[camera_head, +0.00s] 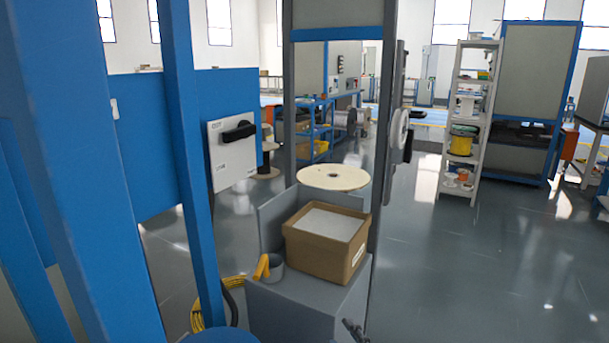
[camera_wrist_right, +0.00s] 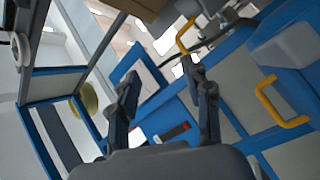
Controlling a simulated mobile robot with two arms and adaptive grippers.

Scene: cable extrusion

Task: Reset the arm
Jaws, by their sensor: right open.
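My right gripper (camera_wrist_right: 160,70) shows in the right wrist view, with its two dark fingers spread apart. Nothing sits between the fingers. Behind them are blue framing and grey panels, tilted in the picture; I cannot tell how far off they are. A small dark jointed part shows at the bottom edge of the head view, in front of the grey cabinet; I cannot tell whether it is mine. My left gripper is in neither view.
A grey cabinet (camera_head: 275,299) carries a cardboard box (camera_head: 312,265) of white material. Blue posts (camera_head: 185,130) stand close on the left. A white shelf (camera_head: 450,130) stands farther right. The wrist view shows a yellow handle (camera_wrist_right: 275,108). Floor at right is clear.

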